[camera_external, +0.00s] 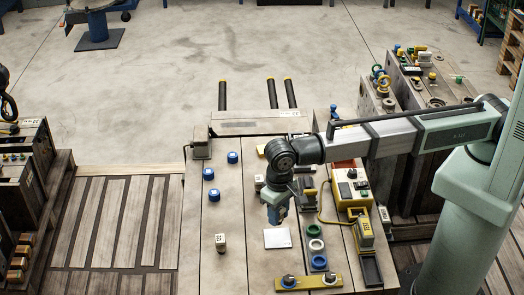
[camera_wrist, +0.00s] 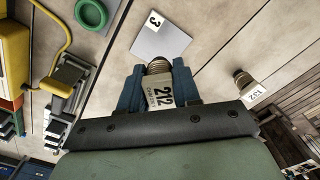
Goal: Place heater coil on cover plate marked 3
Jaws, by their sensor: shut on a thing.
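My gripper (camera_wrist: 157,90) is shut on the heater coil (camera_wrist: 160,92), a pale body labelled 212 with a ribbed metal end. In the external view my gripper (camera_external: 277,216) points down just behind the cover plate, and the coil is hard to make out there. The cover plate marked 3 (camera_wrist: 165,38) is a flat light-grey square lying on the bench, also seen in the external view (camera_external: 278,238). In the wrist view the coil's ribbed end overlaps the plate's near edge. I cannot tell the gap between coil and plate.
A similar pale piece (camera_wrist: 256,93) with a ribbed end stands left of the plate in the external view (camera_external: 220,243). Green (camera_external: 313,230), white and blue rings lie to the right, a yellow bar (camera_external: 309,284) in front. Blue caps (camera_external: 209,174) sit at the left.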

